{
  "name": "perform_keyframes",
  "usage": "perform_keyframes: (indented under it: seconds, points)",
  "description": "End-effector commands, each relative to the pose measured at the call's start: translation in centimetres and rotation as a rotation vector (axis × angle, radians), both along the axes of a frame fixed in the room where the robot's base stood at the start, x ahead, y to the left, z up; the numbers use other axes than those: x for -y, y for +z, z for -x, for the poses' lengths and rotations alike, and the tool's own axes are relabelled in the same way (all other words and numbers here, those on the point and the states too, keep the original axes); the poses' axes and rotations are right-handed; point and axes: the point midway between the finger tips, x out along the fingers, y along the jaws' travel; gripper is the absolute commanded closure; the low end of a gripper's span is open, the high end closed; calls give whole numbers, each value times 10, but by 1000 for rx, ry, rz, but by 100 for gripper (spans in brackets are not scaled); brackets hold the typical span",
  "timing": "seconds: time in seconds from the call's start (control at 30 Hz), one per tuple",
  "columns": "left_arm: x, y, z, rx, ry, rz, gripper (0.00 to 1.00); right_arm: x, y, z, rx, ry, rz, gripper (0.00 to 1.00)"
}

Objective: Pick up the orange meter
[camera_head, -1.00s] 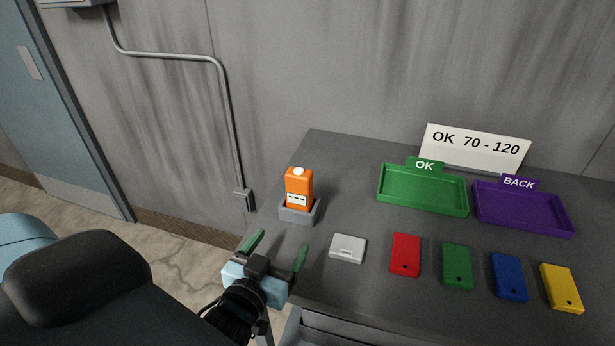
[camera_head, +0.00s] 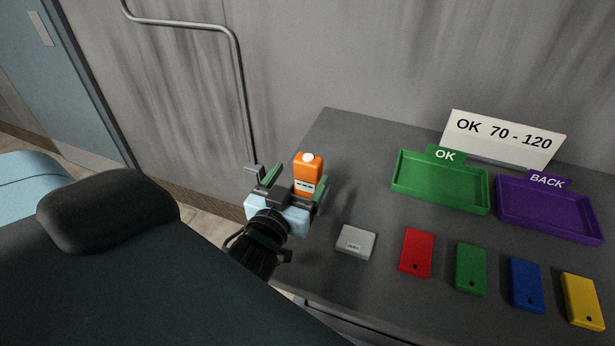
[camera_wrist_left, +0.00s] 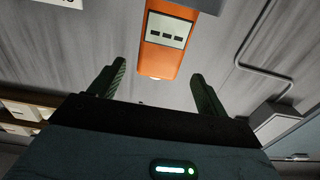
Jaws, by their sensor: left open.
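The orange meter (camera_head: 308,172) stands upright at the left end of the table, with a white knob on top and a small display showing dashes. Its grey holder is mostly hidden behind my gripper in the head view. My left gripper (camera_head: 296,184) is open and close in front of the meter, its fingers pointing toward it. In the left wrist view the meter (camera_wrist_left: 168,38) shows beyond and between the two open fingers (camera_wrist_left: 155,80), with no finger visibly touching it. My right gripper is not in view.
Red (camera_head: 416,252), green (camera_head: 471,268), blue (camera_head: 525,284) and yellow (camera_head: 582,300) plates lie along the table. Behind them are the green OK tray (camera_head: 440,203), the purple BACK tray (camera_head: 548,223) and a sign (camera_head: 503,138).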

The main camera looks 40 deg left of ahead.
Motion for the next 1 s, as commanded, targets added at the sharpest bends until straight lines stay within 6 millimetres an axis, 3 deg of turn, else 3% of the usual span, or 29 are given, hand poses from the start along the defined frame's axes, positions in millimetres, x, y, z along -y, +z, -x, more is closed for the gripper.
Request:
perform_keyframes:
  seconds: [0.43, 0.77, 1.0]
  points:
    - [-8, 0, -45, 3, -1, 0, 24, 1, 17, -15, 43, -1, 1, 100]
    - [-10, -3, -51, -1, -1, 0, 24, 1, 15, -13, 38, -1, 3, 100]
    - [-10, -3, -50, -1, -1, 0, 55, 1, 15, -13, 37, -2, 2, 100]
